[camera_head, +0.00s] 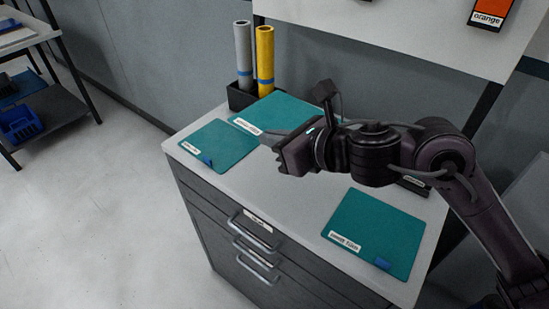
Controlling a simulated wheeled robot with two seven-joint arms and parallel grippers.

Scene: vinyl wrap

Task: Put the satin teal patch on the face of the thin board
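Three teal patches lie on the light top of a drawer cabinet: a left one (222,150), a back one (285,108) partly hidden by my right arm, and a right one (378,228) near the front. Each has a small white label, too small to read surely, so I cannot tell which is satin. The left and right ones show a blue corner tab. My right gripper (283,152) is above the cabinet top, right of the left patch; its fingertips are unclear. My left gripper is out of view. I cannot surely identify the thin board.
A grey roll (243,58) and a yellow roll (265,55) stand in a black holder (240,98) at the back. A white panel (400,35) with an orange sample (490,12) is behind. The cabinet's middle front (270,205) is clear. A rack with a blue bin (20,124) stands far left.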

